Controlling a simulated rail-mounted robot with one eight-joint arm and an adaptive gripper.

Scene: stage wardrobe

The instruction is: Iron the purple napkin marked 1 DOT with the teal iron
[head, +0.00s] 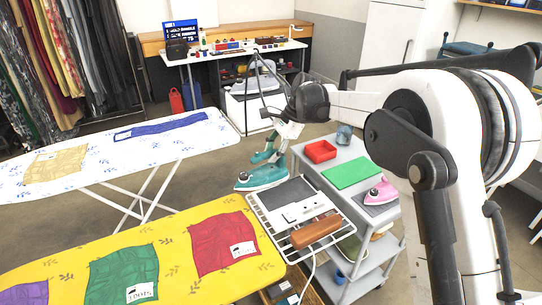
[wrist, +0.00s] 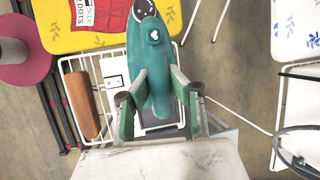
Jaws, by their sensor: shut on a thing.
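My gripper (head: 283,141) is shut on the iron's handle. In the wrist view the iron (wrist: 153,62) stands between my two fingers (wrist: 157,105), its nose over the yellow board's edge. I cannot tell whether its sole touches anything. A purple napkin (head: 25,294) lies on the yellow board (head: 190,288) at the bottom left, cut off by the picture edge. No mark on it shows.
Red (head: 215,243) and green (head: 122,272) labelled napkins share the yellow board. A white board (head: 100,163) behind holds tan and blue cloths. A wire rack (head: 283,222) with a brown roll stands right of the yellow board. A pink iron (head: 382,191) is on the grey cart (head: 340,205).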

